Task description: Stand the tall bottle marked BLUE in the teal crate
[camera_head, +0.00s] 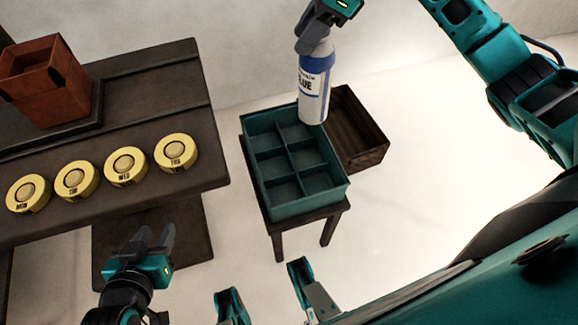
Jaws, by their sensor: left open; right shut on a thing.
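The tall white bottle (314,98) has a blue band and a label reading BLUE. My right gripper (316,42) is shut on its top and holds it roughly upright. In the picture the bottle's base overlaps the back right corner of the teal crate (262,190); its height above the crate is hard to tell. The crate is divided into several compartments, and those I can see into look empty. The bottle hides part of the back right one. My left gripper (155,243) is open and empty, low in front of the dark table, apart from the crate.
The crate stands on a small dark stand (277,243). A brown wooden box (368,160) sits behind and right of it. The dark table (150,85) at left bears several yellow round pieces marked with days and a red-brown box (45,85). Pale floor lies open at right.

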